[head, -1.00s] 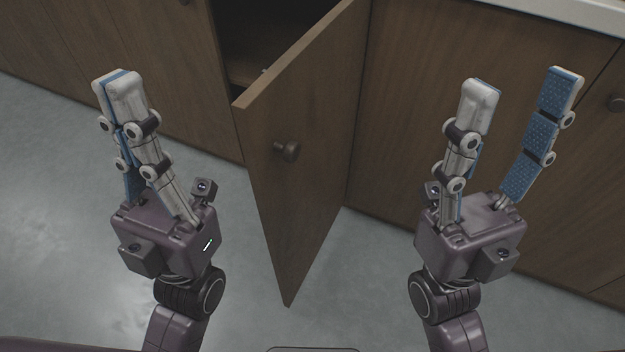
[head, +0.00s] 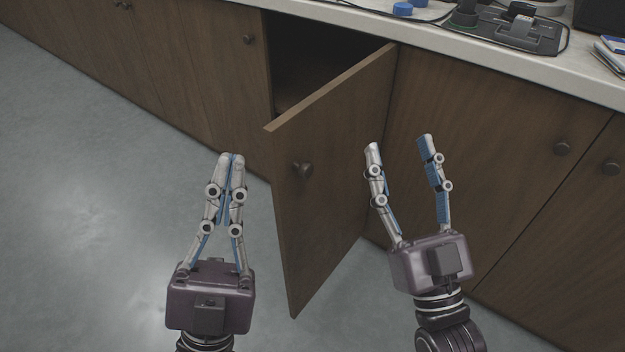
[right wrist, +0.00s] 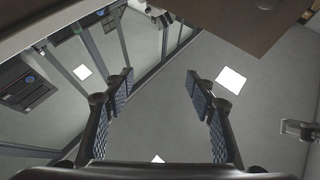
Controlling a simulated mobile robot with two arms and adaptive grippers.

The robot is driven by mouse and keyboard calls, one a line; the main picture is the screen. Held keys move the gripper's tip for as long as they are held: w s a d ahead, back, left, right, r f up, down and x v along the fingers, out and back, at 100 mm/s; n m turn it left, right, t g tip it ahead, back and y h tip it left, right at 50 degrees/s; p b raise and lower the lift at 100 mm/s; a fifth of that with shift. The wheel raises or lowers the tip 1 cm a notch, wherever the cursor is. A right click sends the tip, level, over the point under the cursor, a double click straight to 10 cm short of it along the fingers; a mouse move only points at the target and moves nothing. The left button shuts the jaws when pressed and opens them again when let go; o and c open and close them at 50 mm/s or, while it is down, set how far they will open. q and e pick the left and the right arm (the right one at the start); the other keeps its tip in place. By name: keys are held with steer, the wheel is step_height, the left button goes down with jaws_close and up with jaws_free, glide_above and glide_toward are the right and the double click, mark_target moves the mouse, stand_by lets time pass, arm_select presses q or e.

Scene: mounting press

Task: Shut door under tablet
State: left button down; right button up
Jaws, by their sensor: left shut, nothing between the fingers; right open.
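My right gripper (head: 399,143) is open and empty, to the right of the door, in front of the neighbouring closed panel. Its fingers also show in the right wrist view (right wrist: 160,84). I cannot make out a tablet.
A pale countertop (head: 450,45) runs above the cabinets, with a black device (head: 510,28), blue round items (head: 403,9) and cables on it. Closed doors with knobs (head: 562,149) flank the opening. Grey floor (head: 90,200) is clear at left.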

step_height(320, 180, down, 18)
steer(key=w+d+g+h+p, duration=0.25)
steer(key=g+p, duration=0.35)
steer(key=g, duration=0.4)
arm_select(q)
steer(key=d+f+m+g+y+p, duration=0.45)
steer(key=d+f+m+g, duration=0.5)
steer(key=f+m, duration=0.3)
arm_select(e)
steer(key=s+d+f+m+g+h, duration=0.1)
steer(key=s+d+f+g+h, duration=0.15)
steer(key=s+f+g, duration=0.5)
steer(key=s+d+f+g+h, duration=0.1)
steer(key=s+d+f+g, duration=0.3)
steer(key=s, duration=0.7)
arm_select(q)
steer(key=w, duration=1.1)
steer(key=shift+w+a+f+g, duration=0.3)
steer(key=shift+w+f+g, duration=0.05)
arm_select(e)
steer(key=r, duration=0.1)
steer(key=t, duration=0.1)
steer(key=s+r, duration=0.1)
steer(key=shift+a+r, duration=0.25)
steer(key=shift+r, duration=0.05)
arm_select(q)
steer(key=shift+h, duration=0.35)
